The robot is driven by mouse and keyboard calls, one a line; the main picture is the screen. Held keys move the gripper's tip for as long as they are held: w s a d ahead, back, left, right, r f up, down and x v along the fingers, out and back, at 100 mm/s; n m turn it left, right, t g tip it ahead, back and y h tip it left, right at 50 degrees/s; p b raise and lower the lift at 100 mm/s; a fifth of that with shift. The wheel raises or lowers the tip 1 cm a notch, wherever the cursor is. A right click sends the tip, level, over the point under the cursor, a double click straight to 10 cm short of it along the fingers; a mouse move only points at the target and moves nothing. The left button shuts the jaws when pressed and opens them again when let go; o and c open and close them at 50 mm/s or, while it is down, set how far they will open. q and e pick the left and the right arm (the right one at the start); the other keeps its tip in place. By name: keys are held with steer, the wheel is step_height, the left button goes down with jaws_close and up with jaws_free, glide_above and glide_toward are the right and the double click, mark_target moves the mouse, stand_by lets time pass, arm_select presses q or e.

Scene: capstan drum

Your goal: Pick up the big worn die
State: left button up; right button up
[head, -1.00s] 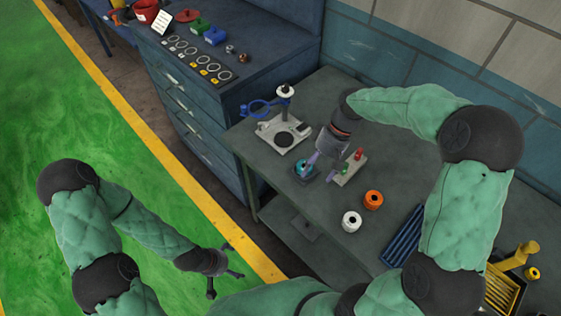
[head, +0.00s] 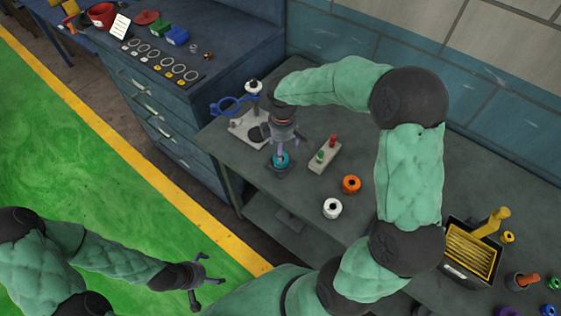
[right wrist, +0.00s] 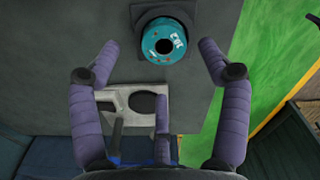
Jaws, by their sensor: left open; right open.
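A teal ring-shaped die (right wrist: 168,46) with a dark centre hole and worn, chipped-looking patches sits on a dark square pad (right wrist: 148,14) in the right wrist view. It also shows on the bench in the head view (head: 281,161), partly hidden by gripper fingers. My right gripper (head: 282,148) is open, pointing down above the teal die. In the right wrist view its fingers (right wrist: 160,58) are spread to both sides of the die, with visible gaps. My left gripper (head: 197,283) is open and empty, away from the bench over the floor.
A grey stand with a blue clamp (head: 232,104) is left of the die. A tray with yellow slats (head: 470,250) stands farther right.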

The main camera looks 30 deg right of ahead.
steer(key=f, duration=0.1)
steer(key=f+b, duration=0.1)
steer(key=f, duration=0.3)
steer(key=shift+a+b, duration=0.25)
steer(key=shift+b, duration=0.1)
steer(key=shift+r, duration=0.1)
jaws_close()
